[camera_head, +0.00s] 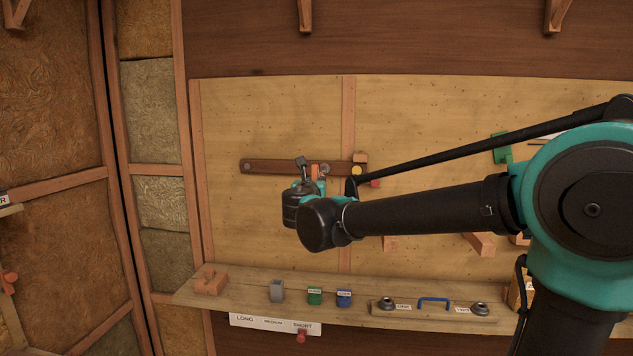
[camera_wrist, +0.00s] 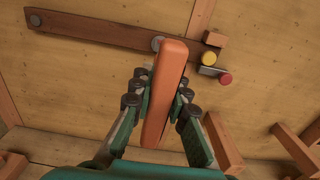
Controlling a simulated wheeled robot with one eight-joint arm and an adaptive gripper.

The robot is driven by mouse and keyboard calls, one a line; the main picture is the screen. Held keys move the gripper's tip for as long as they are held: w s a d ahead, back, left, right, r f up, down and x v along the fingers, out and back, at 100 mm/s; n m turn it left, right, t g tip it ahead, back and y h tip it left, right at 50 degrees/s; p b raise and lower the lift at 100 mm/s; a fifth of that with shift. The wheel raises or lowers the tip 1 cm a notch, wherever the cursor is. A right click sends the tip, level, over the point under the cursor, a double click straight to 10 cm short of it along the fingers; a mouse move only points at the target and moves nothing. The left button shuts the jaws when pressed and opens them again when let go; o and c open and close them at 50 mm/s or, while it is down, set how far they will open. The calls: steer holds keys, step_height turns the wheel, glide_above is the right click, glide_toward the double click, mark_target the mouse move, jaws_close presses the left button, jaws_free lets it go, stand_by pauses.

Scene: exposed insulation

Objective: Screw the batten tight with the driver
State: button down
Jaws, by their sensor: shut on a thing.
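The batten (camera_head: 280,167) is a dark brown strip lying nearly level across the tan insulation panel; it also crosses the top of the wrist view (camera_wrist: 95,32). A grey round screw head (camera_wrist: 36,20) shows at its left end and another (camera_wrist: 157,43) further right. My gripper (camera_wrist: 163,92) is shut on the orange driver (camera_wrist: 165,90), with fingers on both sides of it. The driver's far end overlaps the batten just right of the second screw head. I cannot tell whether they touch. In the head view my wrist partly hides the driver (camera_head: 315,170).
A wooden block (camera_wrist: 215,39), a yellow knob (camera_wrist: 209,58) and a red knob (camera_wrist: 225,79) sit near the batten's right end. Below, a shelf (camera_head: 240,297) holds an orange-brown block (camera_head: 210,281), small grey, green and blue blocks, and a blue handle (camera_head: 433,301). Wooden brackets project at lower right.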

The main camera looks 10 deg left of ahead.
steer(key=shift+s, duration=0.1)
steer(key=shift+w+d, duration=0.1)
steer(key=shift+w, duration=2.1)
steer(key=shift+w, duration=1.8)
stand_by(0.6)
